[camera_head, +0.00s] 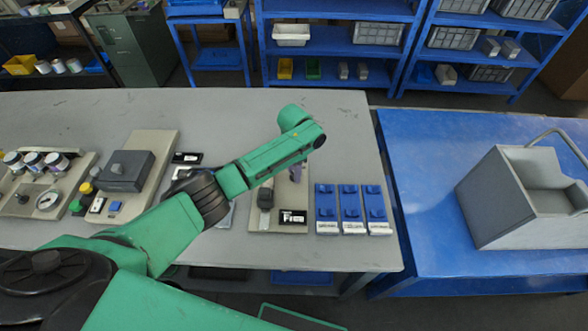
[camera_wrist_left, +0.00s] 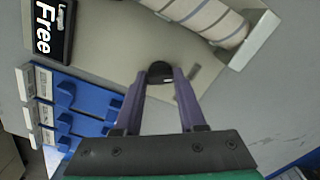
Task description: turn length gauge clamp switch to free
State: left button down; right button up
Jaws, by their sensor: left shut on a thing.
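The length gauge clamp switch (camera_wrist_left: 160,68) has a black knob, seen between my left fingertips in the left wrist view. It sits on a beige plate (camera_wrist_left: 105,45). My left gripper (camera_wrist_left: 161,76) has its purple fingers closed on the knob from both sides. In the head view the left gripper (camera_head: 296,174) reaches down to the right part of the plate, and my green arm hides the knob there. A black label (camera_head: 293,217) on the plate reads "Free"; it also shows in the left wrist view (camera_wrist_left: 48,30). My right gripper is not in view.
Blue switch blocks (camera_head: 352,209) stand right of the plate. A grey control box (camera_head: 122,171) and gauge (camera_head: 48,200) are at left. A grey bin (camera_head: 500,200) stands on the blue table. The grey table's back is clear.

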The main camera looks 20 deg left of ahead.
pick_arm(q)
jog(key=shift+w+r, duration=0.1)
dwell(0.3)
jog(key=shift+c, duration=2.4)
grip_release()
notch_tip(320, 180, up, 14)
jog(key=b, duration=0.1)
jog(key=shift+r, duration=0.25)
